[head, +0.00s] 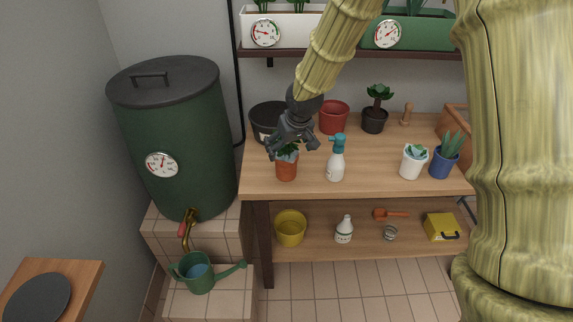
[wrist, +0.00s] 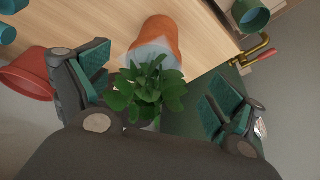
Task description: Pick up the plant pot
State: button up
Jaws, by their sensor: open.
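A terracotta plant pot (head: 286,171) with a leafy plant stands near the front left of the wooden workbench. My gripper (head: 291,146) is directly above it, fingers pointing down and spread over the foliage. In the wrist view the green leaves (wrist: 146,90) lie between the two open fingers of my gripper (wrist: 160,98), and the orange pot (wrist: 160,36) shows beyond them. The fingers look apart from the pot. My gripper hides part of the plant in the head view.
A white spray bottle with a teal head (head: 336,165) stands close right of the pot. A black pot (head: 264,122) and an empty red pot (head: 334,117) stand behind. A blue pot (head: 444,164) and white pot (head: 412,163) are farther right. A green barrel (head: 185,135) stands left.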

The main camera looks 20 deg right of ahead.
aim_at(287, 156)
jog(key=shift+x, duration=1.75)
jog(key=shift+w+d+p+x, duration=0.15)
jog(key=shift+p+x, duration=0.25)
jog(key=shift+x, duration=0.45)
jog(key=shift+w+d+p+x, duration=0.15)
jog(key=shift+p+x, duration=0.2)
jog(key=shift+x, duration=0.55)
jog(key=shift+w+f, duration=0.25)
jog(key=shift+f, duration=0.45)
jog(key=c, duration=1.5)
jog(key=shift+r, duration=0.1)
